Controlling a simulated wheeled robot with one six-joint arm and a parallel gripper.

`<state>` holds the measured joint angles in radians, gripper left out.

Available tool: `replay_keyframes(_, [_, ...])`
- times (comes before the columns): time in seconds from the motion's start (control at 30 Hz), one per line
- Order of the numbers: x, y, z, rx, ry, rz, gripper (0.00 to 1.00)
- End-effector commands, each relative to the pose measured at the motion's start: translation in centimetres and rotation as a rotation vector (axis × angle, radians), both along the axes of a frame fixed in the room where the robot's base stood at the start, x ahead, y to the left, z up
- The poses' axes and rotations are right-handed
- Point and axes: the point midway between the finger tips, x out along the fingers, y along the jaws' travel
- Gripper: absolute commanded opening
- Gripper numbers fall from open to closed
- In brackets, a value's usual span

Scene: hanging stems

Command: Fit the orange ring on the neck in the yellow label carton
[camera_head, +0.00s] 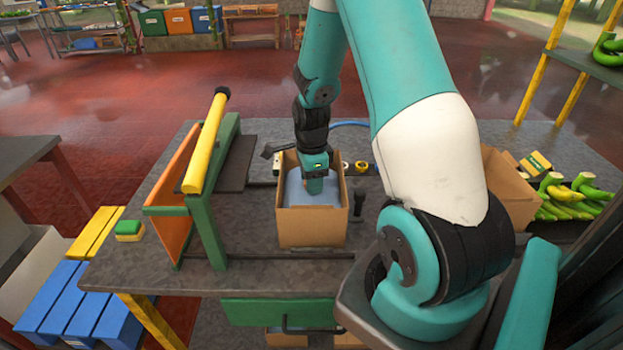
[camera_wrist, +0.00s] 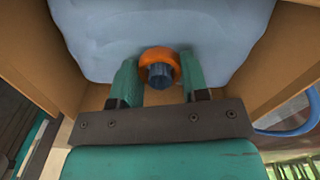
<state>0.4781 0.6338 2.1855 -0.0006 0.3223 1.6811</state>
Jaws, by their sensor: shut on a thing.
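An open cardboard carton (camera_head: 312,228) stands on the grey bench with a pale blue bag (camera_head: 297,190) inside. My gripper (camera_head: 314,187) points down into this carton. In the wrist view its two green fingers are on either side of the orange ring (camera_wrist: 146,56), shut on it. A dark blue neck (camera_wrist: 160,75) shows in the middle of the ring, against the bag (camera_wrist: 100,35). The ring appears around the neck; how deep it sits I cannot tell. The head view hides the ring and neck. I see no yellow label on this carton's visible faces.
A second carton (camera_head: 512,190) stands to the right, with a yellow and green card (camera_head: 535,162) by it. A green frame with a yellow roller (camera_head: 206,140) rises on the left. A small dark upright tool (camera_head: 358,205) is close to the carton's right. Green bananas (camera_head: 570,200) lie far right.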

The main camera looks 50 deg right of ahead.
Motion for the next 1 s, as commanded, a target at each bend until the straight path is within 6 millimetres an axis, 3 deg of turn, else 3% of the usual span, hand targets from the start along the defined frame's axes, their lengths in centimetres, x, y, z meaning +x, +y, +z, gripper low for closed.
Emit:
replay_keyframes(0.93, [0.0,0.0,-1.07,0.0,0.0,0.0,0.11])
replay_keyframes(0.97, [0.01,-0.01,-1.06,0.0,0.0,0.0,0.48])
replay_keyframes(1.0, [0.0,0.0,-1.06,0.0,0.0,0.0,0.58])
